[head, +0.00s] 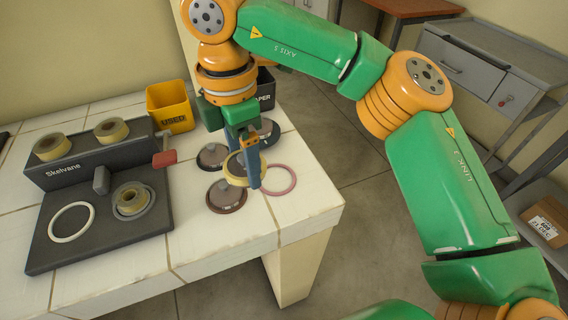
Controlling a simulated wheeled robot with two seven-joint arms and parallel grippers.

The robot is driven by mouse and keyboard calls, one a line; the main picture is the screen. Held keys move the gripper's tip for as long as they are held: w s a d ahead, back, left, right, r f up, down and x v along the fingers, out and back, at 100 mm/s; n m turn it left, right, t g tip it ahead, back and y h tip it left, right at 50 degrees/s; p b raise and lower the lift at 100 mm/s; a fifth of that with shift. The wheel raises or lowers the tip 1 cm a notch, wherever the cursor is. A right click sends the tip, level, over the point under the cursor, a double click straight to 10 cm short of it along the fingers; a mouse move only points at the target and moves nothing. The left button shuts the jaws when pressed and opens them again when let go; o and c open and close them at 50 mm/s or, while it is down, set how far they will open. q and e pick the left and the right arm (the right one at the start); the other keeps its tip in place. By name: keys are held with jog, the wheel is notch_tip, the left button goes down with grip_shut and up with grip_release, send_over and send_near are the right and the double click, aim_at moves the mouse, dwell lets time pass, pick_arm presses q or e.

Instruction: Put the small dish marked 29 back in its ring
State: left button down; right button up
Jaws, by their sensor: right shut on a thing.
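My right gripper (254,178) comes down over the right part of the bench, fingers pointing down. It is shut on a round dish with a pale yellow rim (234,176). The dish is close above the bench, among dark lidded dishes; I cannot tell whether it touches anything below. No number can be read on it. A pink ring (293,185) lies empty on the bench just right of the fingers. A white ring (54,235) lies empty on the dark Skelvane device (95,245). My left gripper is not in view.
Dark lidded dishes stand around the gripper: left (211,156), front (226,197) and behind right (270,130). Behind are a yellow USED bin (170,108) and a dark PAPER bin (265,88). The bench's front right is clear.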

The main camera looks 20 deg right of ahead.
jog(key=w+d+f, duration=0.1)
jog(key=w+d, duration=0.1)
jog(key=d, duration=0.1)
jog(key=p, duration=0.2)
send_over(276, 179)
notch_tip(276, 179, down, 6)
jog(key=shift+d+f, duration=0.1)
jog(key=shift+f, duration=0.05)
notch_tip(276, 179, down, 3)
jog(key=shift+r+p, duration=0.15)
jog(key=shift+p, duration=0.2)
jog(key=shift+f+b, duration=0.3)
jog(key=shift+f, duration=0.05)
jog(key=o, duration=1.3)
jog(key=shift+r, duration=0.1)
jog(key=shift+o, duration=0.2)
jog(key=shift+r, duration=0.1)
jog(key=shift+r, duration=0.25)
notch_tip(276, 179, up, 12)
jog(key=shift+f+b, duration=0.2)
jog(key=shift+b, duration=0.1)
